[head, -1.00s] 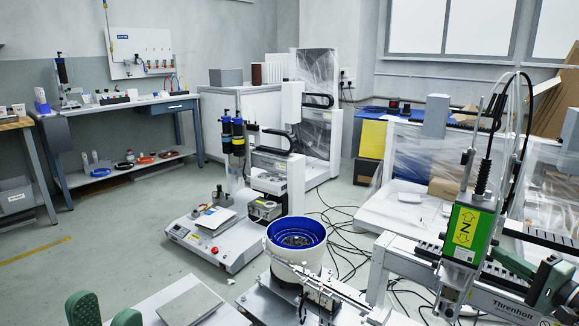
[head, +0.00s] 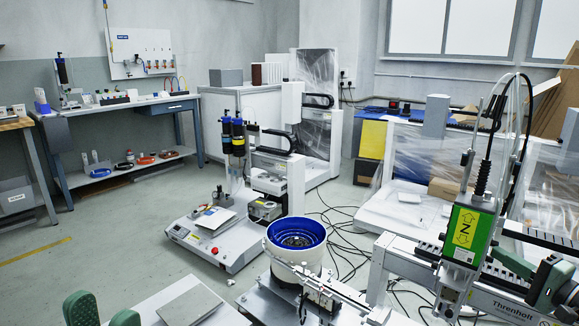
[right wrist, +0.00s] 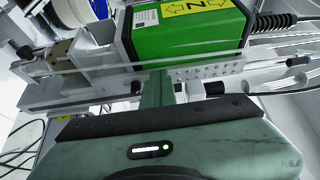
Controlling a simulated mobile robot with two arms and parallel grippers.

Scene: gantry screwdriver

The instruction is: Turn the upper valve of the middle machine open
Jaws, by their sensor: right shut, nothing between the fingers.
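I cannot make out an upper valve for sure. My right gripper (head: 512,263) is shut and empty, reaching in from the right beside the green unit. In the right wrist view its fingers (right wrist: 157,88) are together by the unit's lower edge and a perforated rail; I cannot tell if they touch. My left gripper (head: 102,312) is open at the bottom left, its fingers apart.
A grey plate (head: 190,306) lies on a white surface by my left gripper. Black cables (head: 340,235) run over the floor. A workbench (head: 120,103) stands at the back left under a wall panel with small valves (head: 143,54). The floor at left is clear.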

